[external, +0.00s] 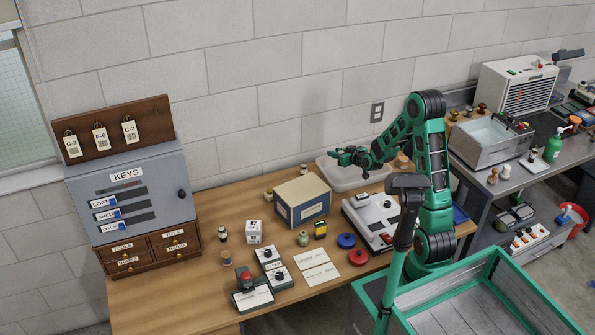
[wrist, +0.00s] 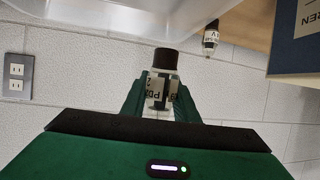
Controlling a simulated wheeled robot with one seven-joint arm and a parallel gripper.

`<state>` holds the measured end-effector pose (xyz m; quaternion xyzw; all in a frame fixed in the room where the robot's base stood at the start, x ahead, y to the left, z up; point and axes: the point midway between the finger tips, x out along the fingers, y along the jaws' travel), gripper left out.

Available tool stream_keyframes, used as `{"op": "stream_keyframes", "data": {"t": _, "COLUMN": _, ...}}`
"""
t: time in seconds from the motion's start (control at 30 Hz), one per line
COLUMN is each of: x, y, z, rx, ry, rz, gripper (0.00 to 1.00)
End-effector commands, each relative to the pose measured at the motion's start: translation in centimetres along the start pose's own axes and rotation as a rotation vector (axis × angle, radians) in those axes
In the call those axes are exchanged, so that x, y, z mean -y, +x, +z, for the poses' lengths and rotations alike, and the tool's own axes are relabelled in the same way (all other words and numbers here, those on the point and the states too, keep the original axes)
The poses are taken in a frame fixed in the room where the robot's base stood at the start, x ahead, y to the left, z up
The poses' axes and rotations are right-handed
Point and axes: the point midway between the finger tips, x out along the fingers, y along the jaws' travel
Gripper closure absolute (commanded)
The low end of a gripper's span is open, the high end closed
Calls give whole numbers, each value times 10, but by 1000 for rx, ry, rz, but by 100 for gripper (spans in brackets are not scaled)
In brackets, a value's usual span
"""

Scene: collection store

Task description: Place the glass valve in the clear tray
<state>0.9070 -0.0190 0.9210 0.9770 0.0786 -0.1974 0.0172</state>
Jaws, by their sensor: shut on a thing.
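The glass valve (wrist: 160,88) is a small clear glass piece with a dark end and a printed paper label. My gripper (wrist: 160,100) is shut on it, with one green finger on each side. In the external view my gripper (external: 343,155) is above the back left part of the clear tray (external: 348,184), near the wall; the valve is too small to make out there. The clear tray (wrist: 100,18) also shows along the top left of the wrist view. The valve appears apart from it. The far part of the tray is partly behind my arm.
A similar small labelled piece (wrist: 211,40) stands left of the tray, beside a blue and cream box (external: 302,200). A grey device (external: 372,222) sits in front of the tray. A wall socket (external: 377,112) is behind. Free tabletop lies at the front left.

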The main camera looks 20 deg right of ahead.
Motion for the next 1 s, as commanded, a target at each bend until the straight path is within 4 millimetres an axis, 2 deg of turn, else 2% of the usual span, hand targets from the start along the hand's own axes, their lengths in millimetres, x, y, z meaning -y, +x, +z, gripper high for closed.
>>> {"op": "stream_keyframes", "data": {"t": 0.1, "x": 8, "y": -4, "z": 5, "rx": -2, "ry": -8, "rz": -25, "gripper": 94}}
{"op": "stream_keyframes", "data": {"t": 0.17, "x": 6, "y": -3, "z": 8, "rx": -2, "ry": -11, "rz": -30, "gripper": 94}}
{"op": "stream_keyframes", "data": {"t": 0.27, "x": -6, "y": 3, "z": 15, "rx": -2, "ry": -10, "rz": -31, "gripper": 94}}
{"op": "stream_keyframes", "data": {"t": 0.7, "x": -85, "y": 41, "z": 52, "rx": -4, "ry": -10, "rz": -32, "gripper": 94}}
{"op": "stream_keyframes", "data": {"t": 0.83, "x": -96, "y": 47, "z": 57, "rx": -5, "ry": -12, "rz": -33, "gripper": 94}}
{"op": "stream_keyframes", "data": {"t": 1.0, "x": -99, "y": 50, "z": 62, "rx": -4, "ry": -13, "rz": -34, "gripper": 94}}
